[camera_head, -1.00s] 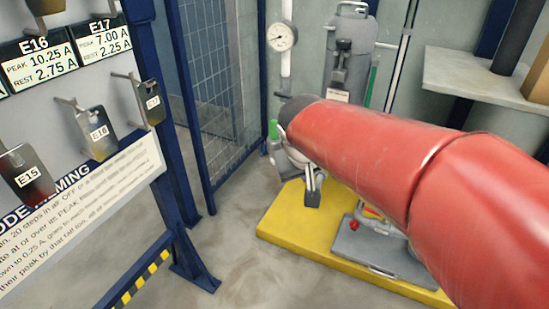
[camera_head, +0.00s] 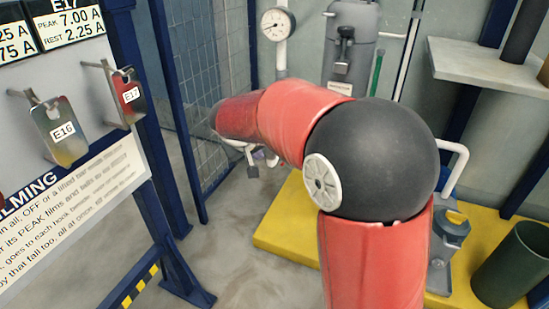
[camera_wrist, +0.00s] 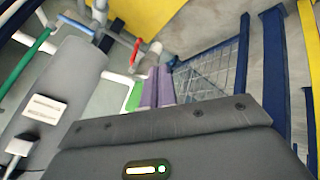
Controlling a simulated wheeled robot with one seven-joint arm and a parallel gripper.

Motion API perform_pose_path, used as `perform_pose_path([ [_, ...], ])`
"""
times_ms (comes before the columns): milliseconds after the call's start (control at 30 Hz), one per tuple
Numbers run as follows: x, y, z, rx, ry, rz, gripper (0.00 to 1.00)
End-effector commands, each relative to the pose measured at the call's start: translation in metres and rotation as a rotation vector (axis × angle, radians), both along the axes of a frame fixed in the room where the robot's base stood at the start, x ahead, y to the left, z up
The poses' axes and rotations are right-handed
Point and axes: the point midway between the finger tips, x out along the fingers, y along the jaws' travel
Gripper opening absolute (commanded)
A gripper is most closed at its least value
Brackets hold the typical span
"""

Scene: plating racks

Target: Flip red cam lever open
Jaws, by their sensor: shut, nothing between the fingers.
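A thin red lever (camera_wrist: 136,50) shows in the wrist view beside a pale cylindrical fitting (camera_wrist: 149,62) on white pipework. It looks like the red cam lever. My gripper (camera_wrist: 157,78), with two purple finger pads side by side, is shut and empty, its tips close below the fitting in that picture. Whether they touch it I cannot tell. In the head view my red arm covers the lever and fitting, and only a bit of my gripper (camera_head: 262,158) shows below the arm, near the mesh fence.
A yellow platform (camera_head: 290,225) lies on the floor, with a dark green bin (camera_head: 513,265) at its right. A grey tank (camera_head: 350,50) and a pressure gauge (camera_head: 277,24) stand behind. A blue mesh fence (camera_head: 200,90) and a sign board with hanging tags are on the left.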

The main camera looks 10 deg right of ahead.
Motion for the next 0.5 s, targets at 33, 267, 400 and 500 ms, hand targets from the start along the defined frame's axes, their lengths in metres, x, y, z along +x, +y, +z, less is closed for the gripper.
perform_pose_path([
  [33,0.001,-0.001,-0.002,0.0,0.002,-0.001,0.0],
  [267,0.017,-0.011,-0.03,-0.002,0.004,-0.001,0.0],
  [400,0.032,-0.021,-0.054,-0.001,0.004,-0.003,0.0],
  [500,0.043,-0.028,-0.072,-0.001,0.005,-0.003,0.0],
])
